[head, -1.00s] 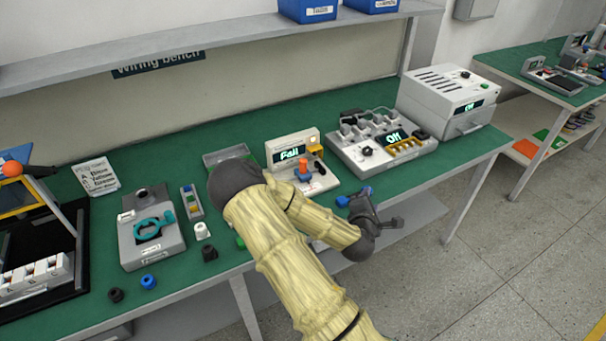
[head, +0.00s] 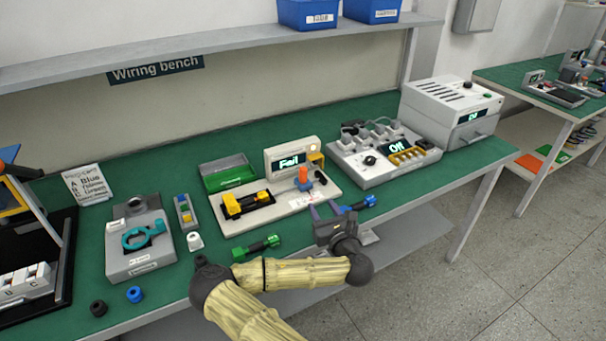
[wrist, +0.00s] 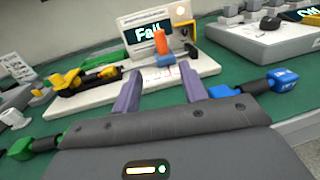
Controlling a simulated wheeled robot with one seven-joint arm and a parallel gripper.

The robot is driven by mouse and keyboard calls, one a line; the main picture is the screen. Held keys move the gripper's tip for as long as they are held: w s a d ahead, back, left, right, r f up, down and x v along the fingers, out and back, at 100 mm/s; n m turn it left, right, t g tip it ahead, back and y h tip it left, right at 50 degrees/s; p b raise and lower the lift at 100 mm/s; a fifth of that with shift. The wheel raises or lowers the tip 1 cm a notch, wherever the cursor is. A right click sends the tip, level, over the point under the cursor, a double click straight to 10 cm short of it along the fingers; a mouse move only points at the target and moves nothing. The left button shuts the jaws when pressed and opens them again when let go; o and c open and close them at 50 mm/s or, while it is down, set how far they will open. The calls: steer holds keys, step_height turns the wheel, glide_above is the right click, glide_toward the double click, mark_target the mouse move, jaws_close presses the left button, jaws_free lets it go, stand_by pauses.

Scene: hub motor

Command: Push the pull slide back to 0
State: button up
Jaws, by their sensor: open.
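The pull tester is a pale base plate (head: 240,222) with an upright display panel (head: 291,160) reading "Fail". An upright orange post (head: 303,175), which looks like the slide's handle, stands before the panel. In the wrist view the orange post (wrist: 160,42) rises above a small blue block (wrist: 166,60). The scale marks are too small to read. A yellow-and-black clamp (head: 245,203) sits on the plate's left part. My gripper (head: 325,211) is open and empty at the bench's front edge, its fingers pointing towards the plate, apart from the post.
A green-ended connector (head: 258,246) and a blue-ended one (head: 358,203) lie on either side of my gripper. A green tray (head: 226,174) stands behind the plate. A grey unit with a display (head: 385,155) stands right. A teal-handled device (head: 140,240) stands left.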

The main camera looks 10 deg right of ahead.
mark_target(304, 175)
steer(key=w, duration=0.5)
steer(key=w+a, duration=0.1)
steer(key=w, duration=0.5)
steer(key=w+p, duration=0.1)
steer(key=w, duration=0.5)
steer(key=shift+a, duration=0.4)
jaws_close()
